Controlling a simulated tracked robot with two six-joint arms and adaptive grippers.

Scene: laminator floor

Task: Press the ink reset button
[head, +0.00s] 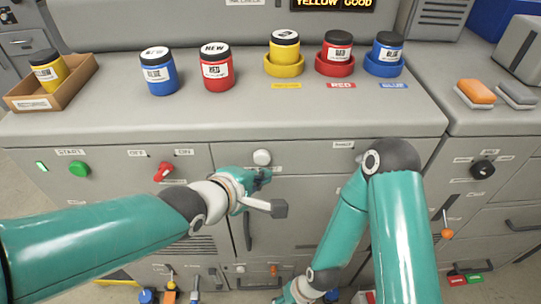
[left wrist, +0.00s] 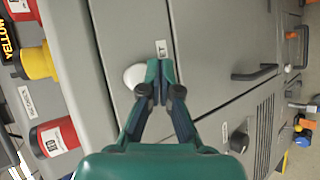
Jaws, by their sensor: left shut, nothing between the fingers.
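A white round button (head: 262,157) sits on the grey front panel of the machine, just under the counter edge. In the left wrist view the white button (left wrist: 133,76) lies just left of my left gripper's fingertips, which partly overlap its edge. A small label (left wrist: 160,48) ending in "ET" is beside it. My left gripper (head: 265,176) is shut and empty, its tips just below the button in the head view; it also shows in the left wrist view (left wrist: 160,69). I cannot tell whether the tips touch the panel.
A green start button (head: 79,169) and a red switch (head: 163,172) are on the panel to the left. Ink jars stand on the counter, with a yellow one in a box (head: 83,75). A dark door handle (head: 248,231) is below my left gripper.

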